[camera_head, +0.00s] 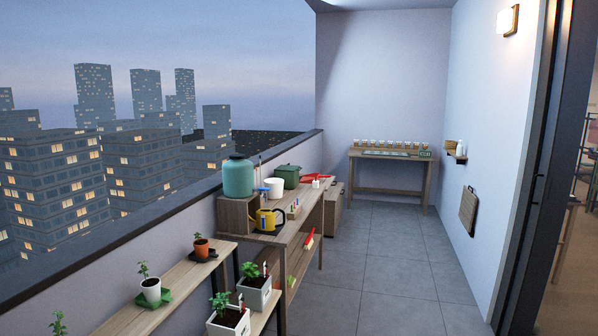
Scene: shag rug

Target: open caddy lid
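A dark green lidded container (287,175), which looks like the caddy, stands on the wooden potting bench (292,235) towards its far end, by the balcony wall. Its lid appears to be down on it, but it is small at this distance. Neither of my grippers shows in the head view.
Potted plants stand on a tiered shelf (172,292) in the left foreground. The tiled floor (400,270) right of the bench is clear.

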